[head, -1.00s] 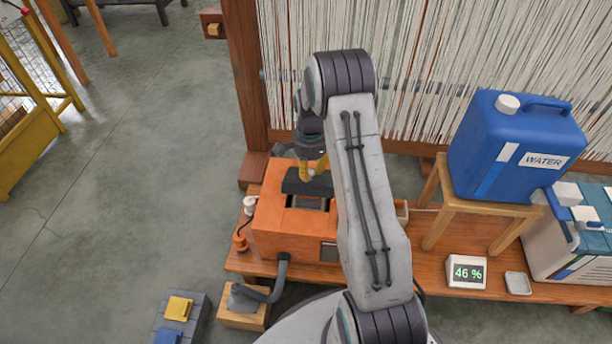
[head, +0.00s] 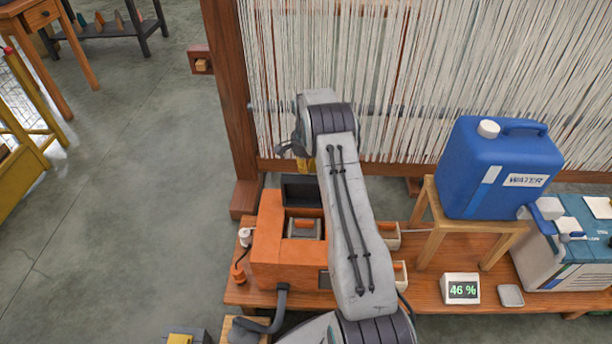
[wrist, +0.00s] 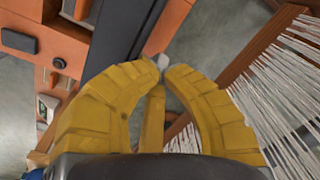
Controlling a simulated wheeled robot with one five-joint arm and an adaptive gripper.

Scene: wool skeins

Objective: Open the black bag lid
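The black lid (head: 298,190) belongs to the orange bag-like box (head: 266,240) on the low wooden bench. In the head view it stands raised at the back of the opening, and a grey item (head: 304,229) shows inside. My arm hides its right part. My gripper is mostly hidden behind my arm in the head view, above the lid. In the wrist view its yellow fingers (wrist: 160,68) curve inward with their tips bunched together, and I see nothing clearly held. A dark panel, apparently the lid (wrist: 118,38), runs beside the tips; I cannot tell whether they touch.
A loom with pale threads (head: 420,90) stands close behind the box. A blue water jug (head: 500,175) on a wooden stool and a display reading 46 % (head: 461,289) are to the right. A grey hose (head: 278,310) comes off the box's front.

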